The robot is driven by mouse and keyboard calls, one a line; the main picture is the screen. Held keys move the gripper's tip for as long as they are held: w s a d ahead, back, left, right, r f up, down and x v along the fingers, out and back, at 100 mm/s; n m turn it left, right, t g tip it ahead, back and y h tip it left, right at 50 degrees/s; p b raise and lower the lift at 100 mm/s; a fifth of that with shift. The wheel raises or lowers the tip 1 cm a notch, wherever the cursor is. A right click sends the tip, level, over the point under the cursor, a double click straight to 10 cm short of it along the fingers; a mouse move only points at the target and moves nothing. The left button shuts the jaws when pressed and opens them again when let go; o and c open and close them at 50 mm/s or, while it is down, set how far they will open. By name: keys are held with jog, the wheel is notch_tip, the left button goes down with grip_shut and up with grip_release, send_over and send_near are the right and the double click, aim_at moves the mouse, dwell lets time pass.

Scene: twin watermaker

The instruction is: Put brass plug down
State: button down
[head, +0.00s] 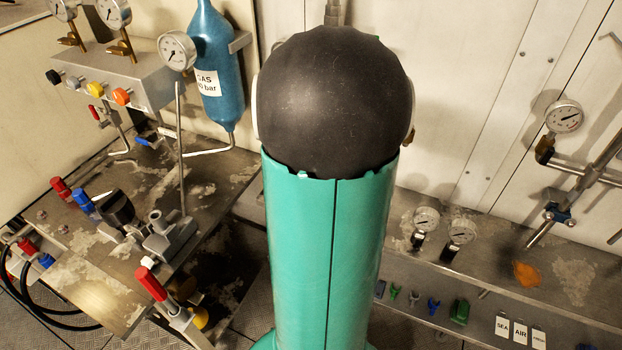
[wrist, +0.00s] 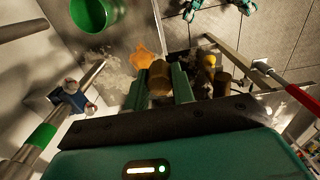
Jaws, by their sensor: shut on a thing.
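The brass plug (wrist: 159,77) shows in the wrist view as a short round brass piece between the two green fingers of my gripper (wrist: 160,86). My gripper is shut on it. The lower part of the plug is hidden by the gripper body. An orange patch (wrist: 147,52) lies on the worn grey surface just beyond the plug; I cannot tell whether the plug touches that surface. In the head view my arm fills the middle and hides my gripper and the plug. The orange patch (head: 526,274) shows there on the right-hand bench.
In the wrist view, a green cup-like container (wrist: 92,14) stands beyond, a pipe with a blue clamp (wrist: 68,88) is at left, and brass fittings (wrist: 222,84) and a red-handled lever (wrist: 302,98) are at right. Gauges (head: 461,232) and small green and blue parts (head: 434,305) are by the right-hand bench.

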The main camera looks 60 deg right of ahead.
jog(key=w+d+f, duration=0.1)
jog(key=w+f, duration=0.2)
jog(key=w, duration=0.1)
jog(key=w+d+f, duration=0.2)
jog(key=w+f, duration=0.1)
jog(key=w, duration=0.1)
jog(key=w+d+f, duration=0.2)
jog(key=w+f, duration=0.1)
jog(key=w, duration=0.1)
jog(key=shift+d+f, duration=0.15)
jog(key=shift+f, duration=1.7)
jog(key=shift+f, duration=0.1)
jog(key=c, duration=1.2)
grip_release()
jog(key=shift+o, duration=0.2)
